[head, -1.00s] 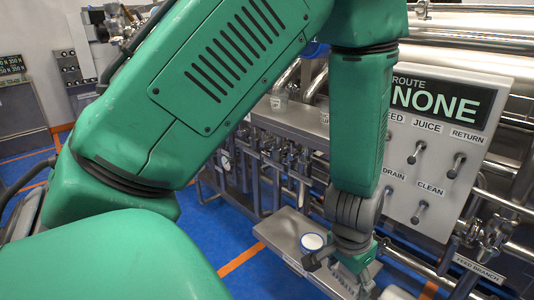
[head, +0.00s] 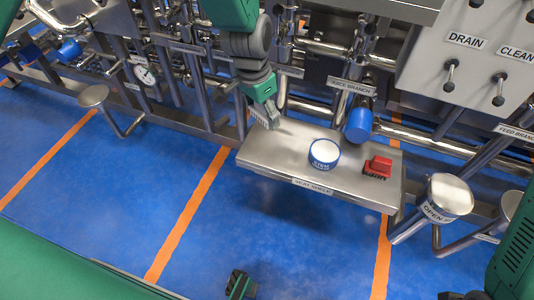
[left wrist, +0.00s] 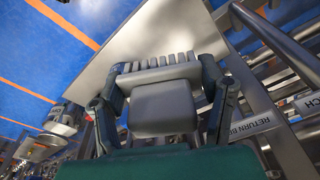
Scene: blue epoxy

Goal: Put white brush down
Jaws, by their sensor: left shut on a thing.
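My left gripper (head: 262,98) is shut on the white brush (head: 264,117), which looks pale grey here. They are at the left back edge of the steel shelf (head: 285,165). In the left wrist view, a smooth grey block with a ridged row of the brush (left wrist: 155,66) shows between the two dark fingers of the gripper (left wrist: 160,100). The steel plate shows behind it. I cannot tell whether the brush touches the shelf.
A blue-and-white tin (head: 323,154) and a red block (head: 377,167) stand on the shelf. A blue cylinder (head: 359,122) and pipes are behind it. The shelf's front left part is bare. A lever-panel (head: 470,65) is at the upper right.

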